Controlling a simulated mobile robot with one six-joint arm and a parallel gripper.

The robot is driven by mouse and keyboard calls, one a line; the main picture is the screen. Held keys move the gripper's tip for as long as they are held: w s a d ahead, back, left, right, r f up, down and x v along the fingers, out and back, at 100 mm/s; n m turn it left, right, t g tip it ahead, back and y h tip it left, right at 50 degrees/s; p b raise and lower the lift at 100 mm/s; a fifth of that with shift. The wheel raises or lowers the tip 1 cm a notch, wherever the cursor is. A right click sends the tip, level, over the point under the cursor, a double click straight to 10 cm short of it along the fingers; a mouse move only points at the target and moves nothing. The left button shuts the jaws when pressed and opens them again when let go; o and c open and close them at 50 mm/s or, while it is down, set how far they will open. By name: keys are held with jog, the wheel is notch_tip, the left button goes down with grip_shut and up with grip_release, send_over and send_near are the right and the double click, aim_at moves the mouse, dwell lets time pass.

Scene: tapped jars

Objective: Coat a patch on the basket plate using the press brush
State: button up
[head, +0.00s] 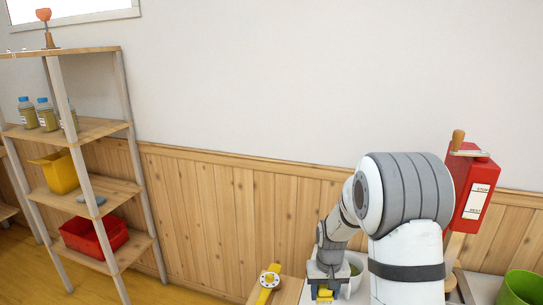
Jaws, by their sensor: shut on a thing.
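My gripper (322,285) is low in the head view, pointing down over the wooden bench. It is shut on a small yellow thing (325,294), mostly hidden by the fingers and cut off by the frame's lower edge. I cannot tell whether this is the press brush. A yellow fixture with a pale round disc (269,278) sits at the bench's left end, left of my gripper and apart from it. I cannot make out the basket plate in this view.
A pale bowl (356,264) stands just behind my gripper, partly hidden by my arm. A red box with white labels (478,190) is at right, with a wooden-handled thing (458,141) on top. A green pot (520,289) is lower right. A shelf (100,128) stands left.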

jog(key=r+p, duration=0.1)
jog(key=p, duration=0.1)
jog(key=s+r+p, duration=0.1)
jog(key=p, duration=0.2)
jog(key=shift+s+r, duration=0.1)
jog(key=shift+r, duration=0.1)
jog(key=shift+s+p, duration=0.3)
jog(key=shift+p, duration=0.8)
jog(key=shift+f, duration=0.1)
